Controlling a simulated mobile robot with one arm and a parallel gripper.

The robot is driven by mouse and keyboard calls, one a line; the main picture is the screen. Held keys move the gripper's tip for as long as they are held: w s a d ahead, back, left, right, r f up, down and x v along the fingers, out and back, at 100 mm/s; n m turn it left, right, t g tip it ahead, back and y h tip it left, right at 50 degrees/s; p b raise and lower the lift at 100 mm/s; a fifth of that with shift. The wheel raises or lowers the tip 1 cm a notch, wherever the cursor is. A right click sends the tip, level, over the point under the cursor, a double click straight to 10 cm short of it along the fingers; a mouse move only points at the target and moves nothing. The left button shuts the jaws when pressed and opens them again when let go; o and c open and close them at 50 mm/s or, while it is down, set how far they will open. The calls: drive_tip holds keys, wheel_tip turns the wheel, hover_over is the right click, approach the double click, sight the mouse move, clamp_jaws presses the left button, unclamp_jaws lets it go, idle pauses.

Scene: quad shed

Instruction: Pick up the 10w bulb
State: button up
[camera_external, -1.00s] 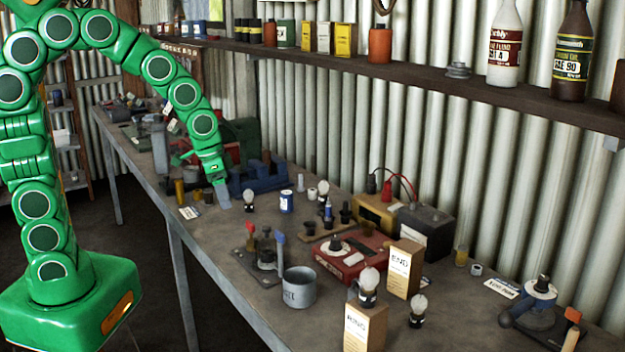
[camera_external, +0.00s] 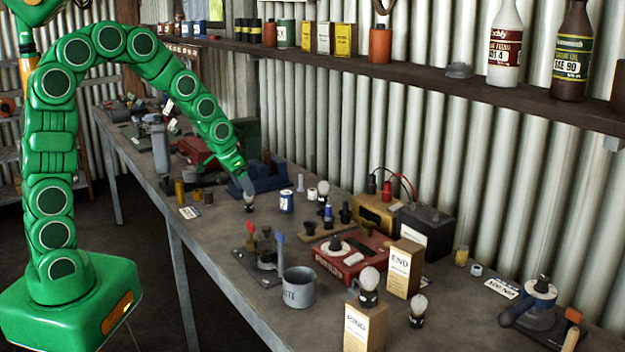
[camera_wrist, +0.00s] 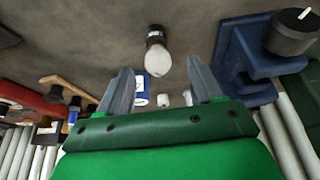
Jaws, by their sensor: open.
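Several bulbs with whitish glass and dark bases stand on the bench; no wattage is readable, so I cannot tell which is the 10w one. One bulb (camera_external: 249,206) stands right below my gripper (camera_external: 247,186). In the wrist view this bulb (camera_wrist: 158,61) shows its glass near the line between the fingertips of my open gripper (camera_wrist: 160,68), with its dark base beyond. Nothing is held. Other bulbs are one by the can (camera_external: 323,188), one above the "RING" box (camera_external: 369,277) and one at the front (camera_external: 418,305).
A blue-and-white can (camera_external: 286,202) stands just right of the near bulb. A blue vise (camera_external: 268,178) is close behind; it also shows at the right of the wrist view (camera_wrist: 233,62). A grey mug (camera_external: 299,289) and red box (camera_external: 350,258) are nearer.

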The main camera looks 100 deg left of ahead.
sight(249, 200)
drive_tip(key=shift+x, duration=2.85)
drive_tip(key=shift+d, duration=0.15)
drive_tip(key=shift+c, duration=0.5)
drive_tip(key=c, duration=1)
